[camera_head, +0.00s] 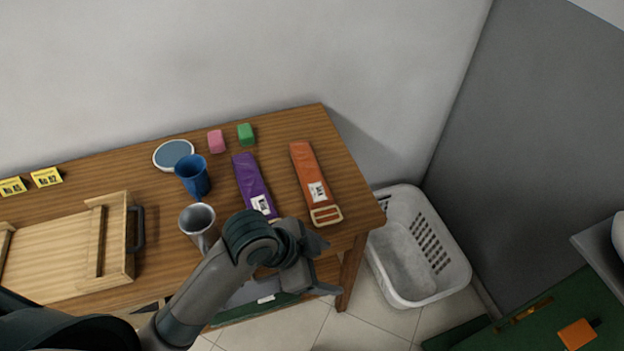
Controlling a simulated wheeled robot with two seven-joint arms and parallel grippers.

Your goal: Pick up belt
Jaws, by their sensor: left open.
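An orange belt (309,174) with a pale buckle and a white tag lies flat near the right end of the wooden table (325,125). A purple strap-like item (250,180), also with a white tag, lies to its left, its near end partly hidden by my left arm. My left gripper (326,266) is open, over the table's front edge, just below the orange belt's buckle in the picture. It appears empty and apart from the belt. My right gripper does not show.
A blue cup (193,176), a grey metal cup (199,224), a round blue-grey disc (173,154), and pink (216,141) and green (245,134) blocks stand left of the belt. A wooden tray (60,262) lies at left. A white basket (445,275) stands on the floor at right.

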